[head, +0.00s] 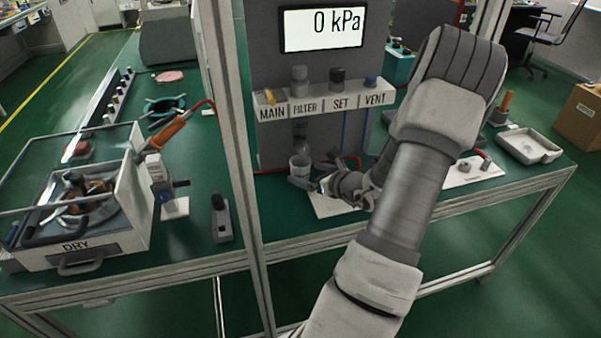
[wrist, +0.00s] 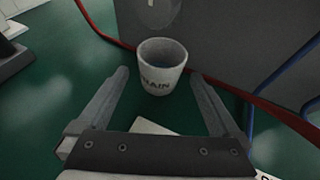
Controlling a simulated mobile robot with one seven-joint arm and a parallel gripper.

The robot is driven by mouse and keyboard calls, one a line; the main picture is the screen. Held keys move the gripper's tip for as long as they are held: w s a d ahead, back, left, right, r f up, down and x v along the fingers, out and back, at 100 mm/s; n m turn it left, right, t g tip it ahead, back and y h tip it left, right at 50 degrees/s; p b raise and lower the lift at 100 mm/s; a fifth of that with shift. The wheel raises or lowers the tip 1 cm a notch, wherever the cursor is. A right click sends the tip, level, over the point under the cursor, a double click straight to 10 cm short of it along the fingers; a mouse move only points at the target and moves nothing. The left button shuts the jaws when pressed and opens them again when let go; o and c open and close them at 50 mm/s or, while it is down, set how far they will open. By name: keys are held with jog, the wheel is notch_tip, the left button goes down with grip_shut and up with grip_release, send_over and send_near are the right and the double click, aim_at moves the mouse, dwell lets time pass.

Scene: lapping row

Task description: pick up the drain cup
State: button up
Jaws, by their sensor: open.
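The drain cup (wrist: 161,67) is a small white cup marked with dark letters, of which "AIN" reads clearly. It stands upright on the green bench top, close to the grey panel housing. In the head view the cup (head: 300,166) shows below the labelled valve strip, just left of my gripper. My gripper (wrist: 160,82) is open, with one finger on each side of the cup's near part in the picture. I cannot tell how far the fingertips reach along the cup. In the head view my gripper (head: 308,182) is low over the bench, partly hidden by its own wrist.
The grey panel (wrist: 225,40) stands right behind the cup. A red hose (wrist: 250,97) runs along its base, and blue tubes (wrist: 285,65) hang at right. A pale plate (head: 330,203) lies under my gripper. A frame post (head: 236,130) stands left of the cup.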

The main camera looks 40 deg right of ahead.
aim_at(307, 172)
jog(key=x, duration=0.4)
jog(key=shift+b, duration=0.35)
jog(key=shift+s, duration=0.1)
jog(key=shift+r, duration=0.1)
jog(key=c, duration=1.4)
